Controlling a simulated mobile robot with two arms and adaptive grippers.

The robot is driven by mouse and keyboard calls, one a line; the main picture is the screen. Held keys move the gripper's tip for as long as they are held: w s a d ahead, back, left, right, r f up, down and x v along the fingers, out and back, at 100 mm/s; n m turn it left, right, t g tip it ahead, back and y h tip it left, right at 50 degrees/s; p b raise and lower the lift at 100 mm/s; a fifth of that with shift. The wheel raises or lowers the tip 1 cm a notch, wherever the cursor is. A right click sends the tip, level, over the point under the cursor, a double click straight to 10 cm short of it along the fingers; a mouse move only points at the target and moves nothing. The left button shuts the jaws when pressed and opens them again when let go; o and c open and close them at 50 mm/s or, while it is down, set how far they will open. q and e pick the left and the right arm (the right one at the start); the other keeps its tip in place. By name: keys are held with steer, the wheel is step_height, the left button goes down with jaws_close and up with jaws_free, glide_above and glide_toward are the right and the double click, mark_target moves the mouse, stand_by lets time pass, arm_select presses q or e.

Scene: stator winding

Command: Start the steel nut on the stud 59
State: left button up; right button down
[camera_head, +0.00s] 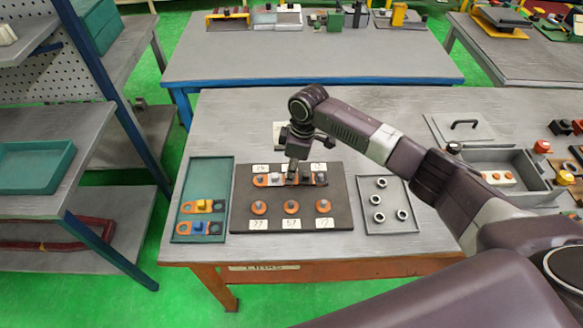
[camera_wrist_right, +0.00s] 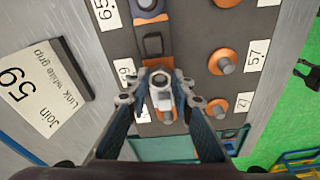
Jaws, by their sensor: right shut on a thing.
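My right gripper (camera_head: 292,180) points down over the back row of the dark stud board (camera_head: 240,222). In the right wrist view the gripper (camera_wrist_right: 161,84) is shut on a small grey steel nut (camera_wrist_right: 161,79). The nut is over the middle of that row, at stud 59. The fingers and nut hide the stud, so I cannot tell whether the thread is engaged. A link with a white grip (camera_head: 274,180) lies at the row's left part, and a dark grip (camera_wrist_right: 153,44) sits along the same row. My left gripper is not in view.
The front row has several bare studs on orange washers (camera_head: 291,207). A grey tray (camera_head: 366,222) of several loose nuts stands right, a teal tray (camera_head: 182,222) with two links left. A card (camera_wrist_right: 40,88) reading "Join 59" lies behind the board. An open grey box (camera_head: 520,165) is far right.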

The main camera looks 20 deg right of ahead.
steer(key=shift+s+a+f+m+p, duration=0.1)
steer(key=shift+s+m+p, duration=0.1)
steer(key=shift+m+p, duration=0.6)
steer(key=shift+s+f+m+p, duration=0.1)
steer(key=shift+s+m+p, duration=0.05)
steer(key=shift+m+p, duration=0.65)
steer(key=shift+f+m+p, duration=0.1)
steer(key=shift+m+p, duration=0.3)
steer(key=shift+p, duration=0.05)
steer(key=c, duration=1.6)
jaws_free()
steer(key=shift+w, duration=0.15)
steer(key=shift+w+r+h, duration=0.1)
steer(key=shift+r+h, duration=0.15)
steer(key=shift+h, duration=0.05)
step_height(320, 180, up, 3)
steer(key=shift+f+t+p, duration=0.15)
steer(key=shift+t+p, duration=0.15)
steer(key=shift+p, duration=0.75)
steer(key=shift+r, duration=2.15)
